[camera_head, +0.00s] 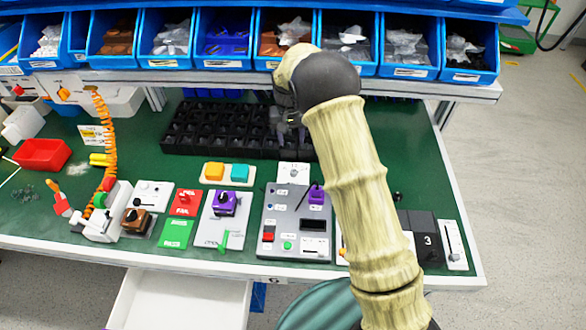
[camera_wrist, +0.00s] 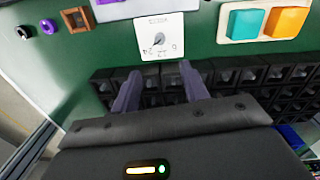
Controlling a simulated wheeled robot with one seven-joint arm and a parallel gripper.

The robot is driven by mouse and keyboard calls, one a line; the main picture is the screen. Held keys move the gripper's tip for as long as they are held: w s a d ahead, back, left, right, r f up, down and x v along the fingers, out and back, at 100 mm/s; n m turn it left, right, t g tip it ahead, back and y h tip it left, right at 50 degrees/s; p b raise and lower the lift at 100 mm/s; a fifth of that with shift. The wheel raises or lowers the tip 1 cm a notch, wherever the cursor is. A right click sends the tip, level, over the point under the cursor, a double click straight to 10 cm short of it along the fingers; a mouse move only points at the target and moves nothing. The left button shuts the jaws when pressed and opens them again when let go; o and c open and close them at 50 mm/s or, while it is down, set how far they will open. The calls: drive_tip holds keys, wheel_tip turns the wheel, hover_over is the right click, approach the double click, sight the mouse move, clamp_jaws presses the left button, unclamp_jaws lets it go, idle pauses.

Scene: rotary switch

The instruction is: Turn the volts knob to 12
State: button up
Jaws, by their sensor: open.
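The volts panel is a small white plate (camera_head: 293,167) with a small grey knob (camera_head: 294,173), on the green bench just in front of the black bin grid. In the wrist view the white plate (camera_wrist: 143,20) appears upside down, with its lettering and numbers around the knob (camera_wrist: 159,38). The knob's exact pointer setting is too small to read. My gripper (camera_head: 289,132) is above the front of the bin grid, behind the panel. In the wrist view its two purple fingers (camera_wrist: 159,78) are apart with nothing between them, and the knob lies beyond their tips.
The black bin grid (camera_head: 225,130) lies under my gripper. A panel with yellow and teal buttons (camera_head: 227,183) is left of the volts panel. A grey control box (camera_head: 283,222) with a purple knob (camera_head: 316,195) stands in front. Blue bins (camera_head: 222,38) line the shelf behind.

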sight(293, 171)
drive_tip(key=f+p, duration=0.1)
drive_tip(key=f, duration=0.4)
drive_tip(key=f+p, duration=0.1)
drive_tip(key=f, duration=0.4)
drive_tip(key=f+p, duration=0.1)
drive_tip(key=f, duration=0.4)
drive_tip(key=shift+d+f, duration=0.3)
drive_tip(key=shift+f, duration=0.05)
clamp_jaws()
